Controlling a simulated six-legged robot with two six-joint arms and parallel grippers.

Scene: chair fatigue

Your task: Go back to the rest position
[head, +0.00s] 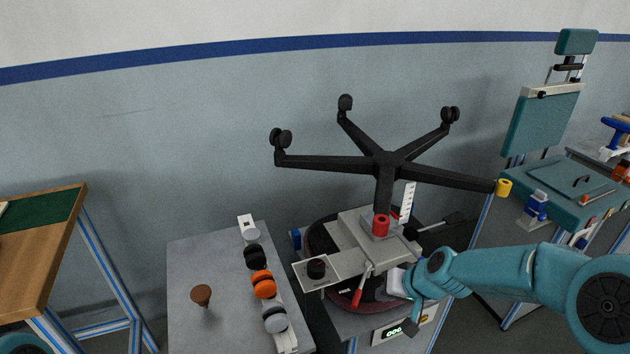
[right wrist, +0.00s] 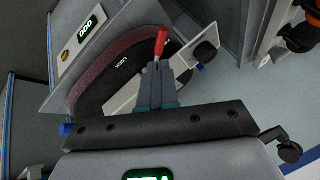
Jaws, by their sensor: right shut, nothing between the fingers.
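My right gripper (head: 398,284) is at the front right of the test stand (head: 352,232), with its arm coming in from the right. In the right wrist view its fingers (right wrist: 158,78) are together and empty. They point toward a red-handled lever (right wrist: 161,44), and I cannot tell whether they touch it. The lever also shows in the head view (head: 359,296), hanging down at the stand's front. A black five-star chair base (head: 385,162) sits over the stand with its casters up. My left gripper is out of view.
A grey table (head: 200,262) left of the stand holds a brown knob (head: 201,294) and a row of casters (head: 264,285). A wooden desk (head: 38,252) with a green mat stands far left. A teal chair-like fixture (head: 542,125) stands at right. A display panel (head: 395,331) fronts the stand.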

